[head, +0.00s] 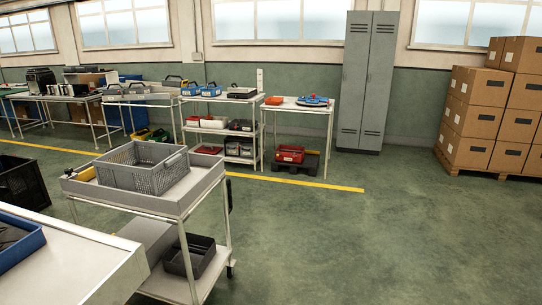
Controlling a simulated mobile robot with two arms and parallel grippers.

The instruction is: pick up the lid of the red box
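A larger red crate (290,154) sits low beneath that table, on a dark pallet. I cannot tell which of these is the red box of the task, and a separate lid cannot be made out at this distance. Neither of my grippers is in the head view.
A white cart (185,197) with a grey perforated crate (146,168) stands close, front left, beside a white table (70,270). A grey locker (367,80) and stacked cartons (490,105) stand at the back. The green floor (370,235) at centre and right is clear.

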